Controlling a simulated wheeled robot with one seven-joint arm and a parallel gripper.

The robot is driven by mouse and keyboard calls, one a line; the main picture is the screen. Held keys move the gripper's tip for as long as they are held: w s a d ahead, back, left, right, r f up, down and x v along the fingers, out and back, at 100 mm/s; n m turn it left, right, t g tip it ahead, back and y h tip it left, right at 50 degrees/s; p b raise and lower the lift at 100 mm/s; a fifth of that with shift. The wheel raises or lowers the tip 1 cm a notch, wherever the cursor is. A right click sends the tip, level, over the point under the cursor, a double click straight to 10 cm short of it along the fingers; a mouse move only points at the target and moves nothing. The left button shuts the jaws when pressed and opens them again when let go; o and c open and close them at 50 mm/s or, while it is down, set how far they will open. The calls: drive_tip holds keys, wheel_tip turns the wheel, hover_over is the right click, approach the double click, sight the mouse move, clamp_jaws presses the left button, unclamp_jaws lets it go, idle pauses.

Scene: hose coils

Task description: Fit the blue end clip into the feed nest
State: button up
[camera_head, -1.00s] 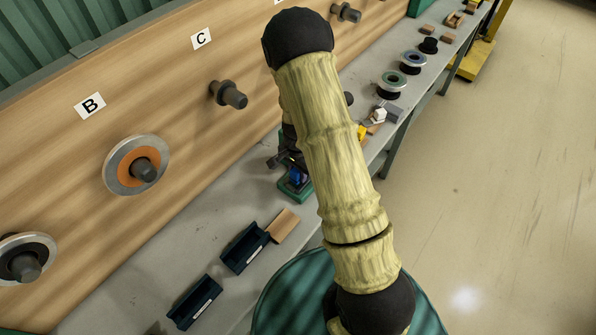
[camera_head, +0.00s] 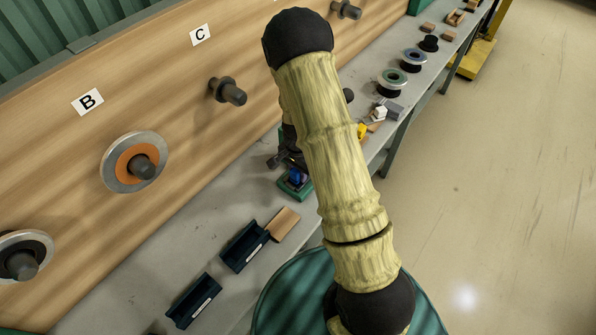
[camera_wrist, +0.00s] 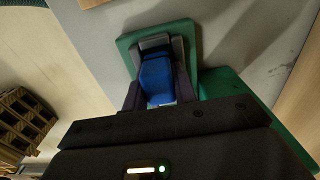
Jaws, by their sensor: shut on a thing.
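The blue end clip (camera_wrist: 156,77) is between the two dark fingers of my gripper (camera_wrist: 158,95) in the wrist view, and the fingers are shut on it. Its far end meets the grey block of the feed nest, which stands on a green base (camera_wrist: 128,43). I cannot tell how deep the clip sits. In the head view the blue clip (camera_head: 297,177) shows small beside my gripper (camera_head: 284,160), above the green base (camera_head: 296,190). My arm hides part of this area.
Two dark blue bins (camera_head: 244,246) and a wooden block (camera_head: 284,224) lie on the grey bench nearer me. A peg board (camera_head: 60,180) rises along the left, with a reel of orange hose (camera_head: 128,163) on one peg. Spools (camera_head: 392,80) and small blocks stand farther along the bench.

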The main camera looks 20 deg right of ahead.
drive_tip(key=shift+r, duration=0.2)
drive_tip(key=shift+r+p, duration=0.4)
drive_tip(key=shift+p, duration=0.15)
drive_tip(key=shift+f+b, duration=0.4)
drive_tip(key=shift+f, duration=0.25)
idle(0.7)
drive_tip(key=shift+w+r, duration=0.1)
drive_tip(key=shift+r, duration=0.15)
drive_tip(key=shift+r+p, duration=0.4)
drive_tip(key=shift+p, duration=0.15)
idle(0.5)
drive_tip(key=shift+f+b, duration=0.35)
drive_tip(key=shift+f, duration=0.3)
idle(0.5)
drive_tip(key=shift+r, duration=0.1)
drive_tip(key=shift+r+p, duration=0.55)
